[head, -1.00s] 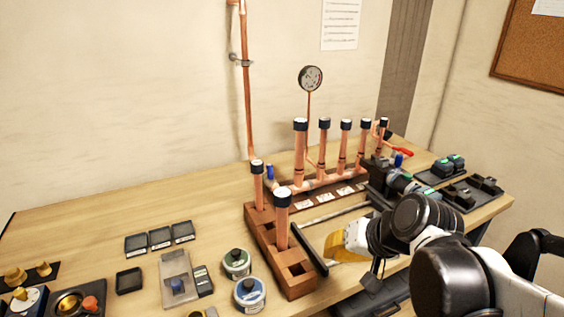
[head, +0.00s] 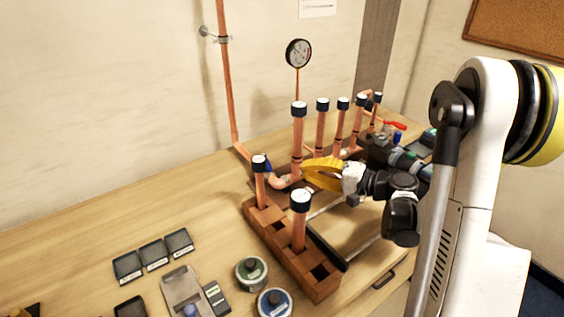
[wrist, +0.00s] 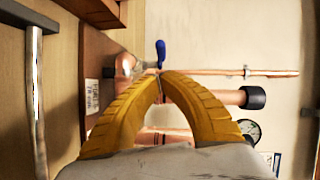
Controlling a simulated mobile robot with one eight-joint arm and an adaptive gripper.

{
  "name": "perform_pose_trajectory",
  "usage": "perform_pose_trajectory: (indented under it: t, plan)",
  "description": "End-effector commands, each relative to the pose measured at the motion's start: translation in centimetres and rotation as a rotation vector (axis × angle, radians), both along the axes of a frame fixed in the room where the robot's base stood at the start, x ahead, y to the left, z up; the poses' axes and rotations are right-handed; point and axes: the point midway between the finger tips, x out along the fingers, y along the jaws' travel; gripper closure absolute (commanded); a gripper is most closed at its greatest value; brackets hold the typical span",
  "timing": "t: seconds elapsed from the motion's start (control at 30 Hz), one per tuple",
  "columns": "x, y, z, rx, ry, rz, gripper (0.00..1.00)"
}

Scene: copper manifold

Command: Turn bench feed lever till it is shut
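A blue lever (head: 267,164) sits at the left end of the copper manifold, by the elbow at the foot of the wall pipe. It also shows in the wrist view (wrist: 161,54), just beyond my fingertips. A red lever (head: 395,126) is at the manifold's far right end. No readable label tells which is the bench feed lever. My gripper (head: 304,171) has yellow fingers and is right of the blue lever, in front of the manifold pipes. In the wrist view its fingertips (wrist: 158,72) meet, with nothing visible between them. Contact with the lever cannot be told.
Capped copper pipes (head: 298,140) stand upright behind and left of my gripper. A brick-coloured block (head: 272,237) holds two capped pipes in front. A pressure gauge (head: 298,53) rises behind. Round tins (head: 251,273) and black trays (head: 153,254) lie at front left. The left benchtop is mostly clear.

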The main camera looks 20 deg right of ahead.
Motion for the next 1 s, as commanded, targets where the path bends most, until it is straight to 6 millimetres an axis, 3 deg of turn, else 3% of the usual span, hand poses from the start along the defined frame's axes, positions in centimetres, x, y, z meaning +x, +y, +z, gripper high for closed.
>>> perform_pose_trajectory:
  t: [0.3,0.5,1.0]
  plan:
    - [4.1,4.1,-1.0,-0.001,0.002,0.005,1.0]
    - [5.9,5.8,-1.3,-0.003,0.002,0.003,1.0]
    - [6.4,6.2,-1.2,-0.003,0.001,0.0,1.0]
